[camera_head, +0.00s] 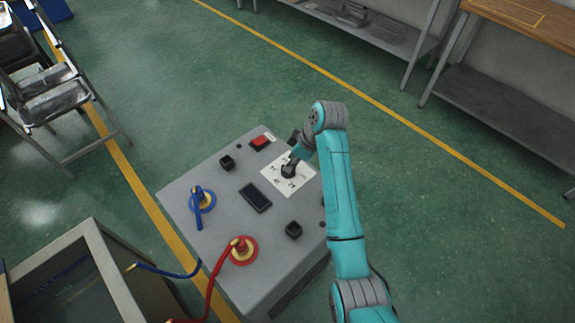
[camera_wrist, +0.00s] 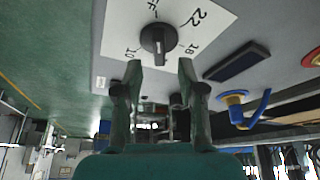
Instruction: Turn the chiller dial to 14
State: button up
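The chiller dial, a black round knob with a raised ridge (camera_wrist: 158,40), sits on a white label plate (camera_wrist: 113,25) on the grey machine top. The marks 10, 18, 22 and part of OFF show around it; I cannot see a 14. The ridge runs roughly up and down in the wrist view; I cannot tell which end is its pointer. My gripper (camera_wrist: 160,67) is open, with one finger on each side just below the knob and a gap to it. In the head view my gripper (camera_head: 296,158) is above the label plate (camera_head: 275,185), close to the dial.
The grey machine (camera_head: 225,180) also carries a dark display (camera_head: 256,197), a red switch (camera_head: 260,142), black knobs, a blue-handled valve (camera_head: 202,200) and a red one (camera_head: 243,250) with a hose.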

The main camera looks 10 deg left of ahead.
jog(key=shift+x, duration=1.65)
grip_shut()
